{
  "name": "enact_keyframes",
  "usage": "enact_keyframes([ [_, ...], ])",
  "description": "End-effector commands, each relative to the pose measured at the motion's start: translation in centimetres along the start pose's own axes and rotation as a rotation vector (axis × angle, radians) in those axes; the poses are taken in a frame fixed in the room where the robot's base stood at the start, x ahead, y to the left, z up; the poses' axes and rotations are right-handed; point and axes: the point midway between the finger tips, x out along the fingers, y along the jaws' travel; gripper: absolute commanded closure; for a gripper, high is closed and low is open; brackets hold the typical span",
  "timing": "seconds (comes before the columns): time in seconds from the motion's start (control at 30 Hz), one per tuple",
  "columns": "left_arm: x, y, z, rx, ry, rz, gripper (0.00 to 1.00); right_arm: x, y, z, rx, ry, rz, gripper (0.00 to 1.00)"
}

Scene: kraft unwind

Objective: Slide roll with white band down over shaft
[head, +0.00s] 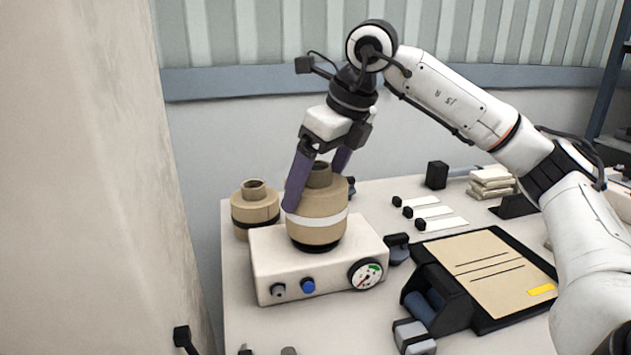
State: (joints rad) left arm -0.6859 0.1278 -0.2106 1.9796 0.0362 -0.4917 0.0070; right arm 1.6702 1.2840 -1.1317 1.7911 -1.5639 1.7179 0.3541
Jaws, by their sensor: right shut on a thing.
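The tan kraft roll with the white band (320,224) is upright over the white machine box (270,262). A dark ring shows beneath the roll, at the top of the box. My right gripper (318,190) reaches down from above with its purple fingers on either side of the roll, shut on it. The far finger is mostly hidden behind the roll's core. The shaft is not visible; the roll hides it. I cannot tell whether the roll rests fully on the box. My left gripper is not in view.
A second tan roll with a dark band (255,208) stands close behind-left of the box. The box front has a gauge (365,274) and a blue knob (308,286). A black-framed board with a brown sheet (480,262) lies to the right. A black block (437,175) stands farther back.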

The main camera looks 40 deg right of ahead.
Motion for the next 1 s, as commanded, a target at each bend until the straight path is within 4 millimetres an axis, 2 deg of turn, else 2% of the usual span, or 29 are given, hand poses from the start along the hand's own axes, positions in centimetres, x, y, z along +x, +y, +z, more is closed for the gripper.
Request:
enact_keyframes([
  [1.0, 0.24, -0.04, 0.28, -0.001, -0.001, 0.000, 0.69, 0.45, 0.05, 0.01, 0.000, -0.003, 0.000, 0.37],
])
